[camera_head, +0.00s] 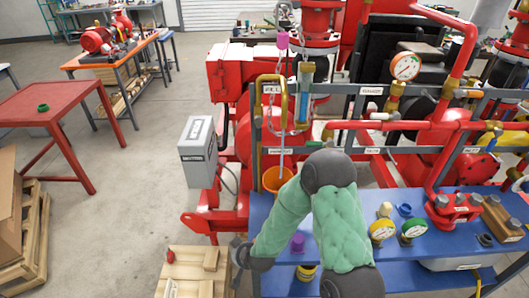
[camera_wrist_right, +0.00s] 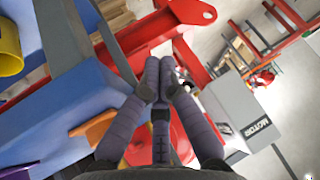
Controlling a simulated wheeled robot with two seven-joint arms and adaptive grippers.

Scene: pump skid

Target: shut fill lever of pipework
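The pipework (camera_head: 330,124) of grey and red pipes stands behind the blue bench in the head view. A label reading FILL (camera_head: 272,89) sits at its left end, beside a bent yellow pipe (camera_head: 258,110). A purple piece (camera_head: 282,40) tops a thin upright rod there. I cannot tell which part is the fill lever or how it is set. My right gripper (camera_head: 240,250) is low at the bench's left edge, well below and apart from the label. In the right wrist view its fingers (camera_wrist_right: 160,82) are together, with nothing seen between them. My left gripper is not in view.
A grey MOTOR box (camera_head: 197,152) stands left of the pipework. Open floor is at the left.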

